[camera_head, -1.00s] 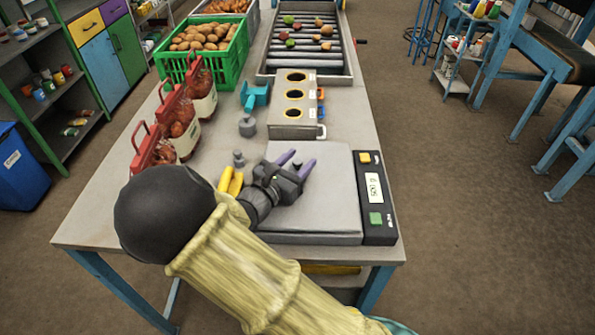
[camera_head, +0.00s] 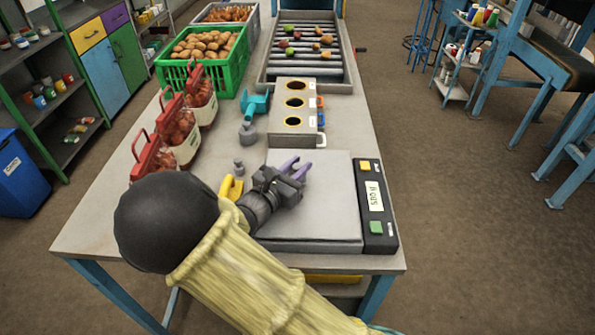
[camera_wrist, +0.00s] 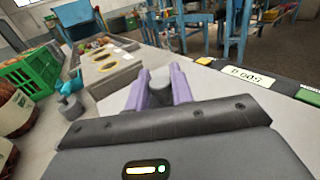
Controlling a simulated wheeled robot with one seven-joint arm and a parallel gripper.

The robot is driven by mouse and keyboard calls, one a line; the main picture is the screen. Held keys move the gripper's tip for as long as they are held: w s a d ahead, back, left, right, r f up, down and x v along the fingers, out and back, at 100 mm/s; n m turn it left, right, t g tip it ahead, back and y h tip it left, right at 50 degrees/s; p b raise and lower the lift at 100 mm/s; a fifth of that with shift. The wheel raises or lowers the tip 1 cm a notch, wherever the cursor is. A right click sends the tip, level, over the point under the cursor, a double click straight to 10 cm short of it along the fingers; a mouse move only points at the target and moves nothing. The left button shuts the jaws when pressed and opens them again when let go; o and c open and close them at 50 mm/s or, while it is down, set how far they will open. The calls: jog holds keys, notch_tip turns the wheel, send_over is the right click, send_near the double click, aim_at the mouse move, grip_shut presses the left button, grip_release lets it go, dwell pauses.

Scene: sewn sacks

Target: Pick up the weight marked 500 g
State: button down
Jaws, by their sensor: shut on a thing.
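My gripper (camera_head: 297,171) has purple fingers and is over the grey plate of the scale (camera_head: 330,205). In the wrist view, the fingers (camera_wrist: 161,85) are shut on a small grey weight (camera_wrist: 161,92). I cannot read a mark on it, nor tell whether it still touches the plate. In the head view the fingers hide it. A larger grey weight (camera_head: 248,134) stands on the table beyond the scale, and a small grey weight (camera_head: 239,167) stands left of the scale. The larger one also shows in the wrist view (camera_wrist: 70,108).
A grey block with three round holes (camera_head: 294,118) stands behind the scale. A teal scoop (camera_head: 255,103), a yellow object (camera_head: 231,188) and several red-topped sacks (camera_head: 177,132) are to the left. A green crate of potatoes (camera_head: 233,75) and a roller tray (camera_head: 319,87) are farther back.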

aim_at(298, 166)
notch_tip(298, 166, up, 9)
jog(key=shift+r, duration=0.1)
